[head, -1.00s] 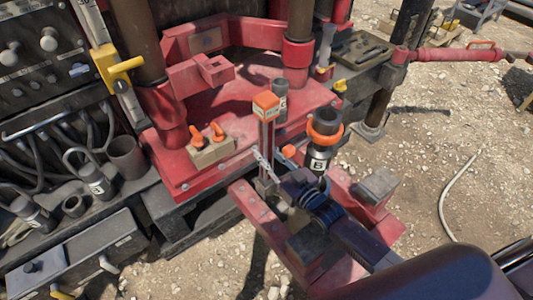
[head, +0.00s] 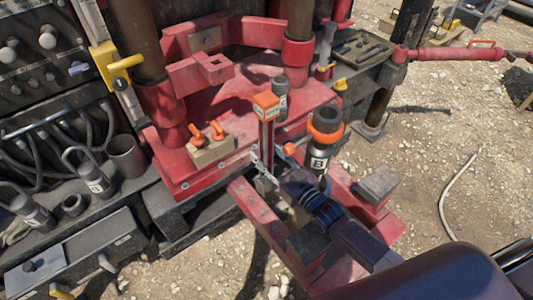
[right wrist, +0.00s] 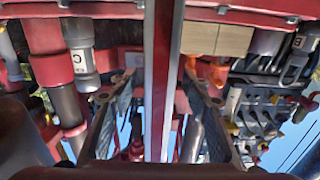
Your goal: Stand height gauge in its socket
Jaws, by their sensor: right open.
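The height gauge (head: 267,133) is a slim upright post with an orange block on top, standing at the front edge of the red deck in the head view. My right gripper (head: 264,168) is at its lower part. In the right wrist view the post (right wrist: 161,80) runs between the two fingers of my right gripper (right wrist: 157,100), with a gap on each side, so the jaws are open around it. The post's foot and its socket are hidden, so I cannot tell how it is seated. My left gripper is out of view.
A dark cylinder with an orange collar (head: 325,121) stands close right of the gauge. A tan block with orange pegs (head: 211,149) is to its left. Red beams (head: 262,207) lie below my right arm. A black rack with hoses (head: 45,135) fills the left.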

